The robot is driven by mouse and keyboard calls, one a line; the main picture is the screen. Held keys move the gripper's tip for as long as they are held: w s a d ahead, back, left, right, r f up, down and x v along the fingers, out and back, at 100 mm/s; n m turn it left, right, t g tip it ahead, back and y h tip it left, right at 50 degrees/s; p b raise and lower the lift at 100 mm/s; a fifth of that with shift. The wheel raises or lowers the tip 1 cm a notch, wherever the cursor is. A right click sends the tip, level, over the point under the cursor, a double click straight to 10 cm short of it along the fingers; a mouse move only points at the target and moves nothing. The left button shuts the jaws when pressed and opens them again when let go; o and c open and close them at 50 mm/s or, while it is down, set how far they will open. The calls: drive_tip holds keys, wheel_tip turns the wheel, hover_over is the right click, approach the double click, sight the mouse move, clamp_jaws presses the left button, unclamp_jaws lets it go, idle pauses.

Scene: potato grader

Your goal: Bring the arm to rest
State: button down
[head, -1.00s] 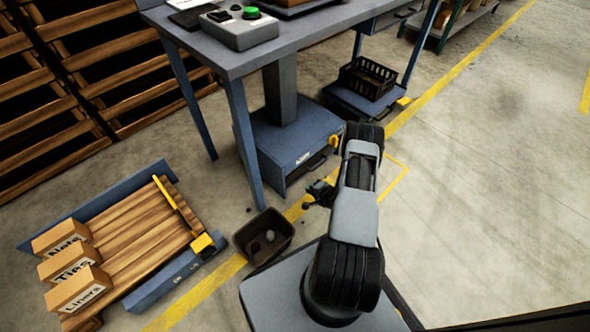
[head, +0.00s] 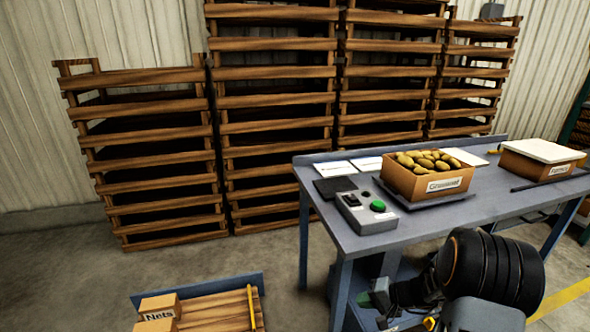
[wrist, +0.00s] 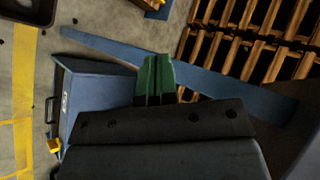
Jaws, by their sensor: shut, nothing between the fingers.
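My arm is folded at the lower right of the head view, in front of the blue-grey workbench (head: 400,225). My gripper (wrist: 155,62) shows in the wrist view with its green fingers together and nothing between them.
On the bench stand a box of potatoes (head: 405,180), a second labelled box (head: 530,172) and a control box with a green button (head: 365,213). Tall slatted wooden crates (head: 275,128) line the wall. A pallet (head: 215,312) with a Nets carton (head: 160,307) lies at lower left.

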drive_tip(key=s+a+r+n+h+p, duration=0.1)
drive_tip(key=s+r+p, duration=0.4)
drive_tip(key=r, duration=0.7)
drive_tip(key=s+a+r+n+h+p, duration=0.1)
drive_tip(key=s+r+n+h+p, duration=0.2)
drive_tip(key=r, duration=1)
drive_tip(key=s+a+r+n+h+p, duration=0.1)
drive_tip(key=s+r+h+p, duration=0.4)
drive_tip(key=s+r+p, duration=0.4)
wheel_tip(320, 180, up, 4)
drive_tip(key=shift+a+f+n+g+p, duration=0.1)
drive_tip(key=shift+a+n+g+p, duration=0.25)
drive_tip(key=shift+p, duration=0.25)
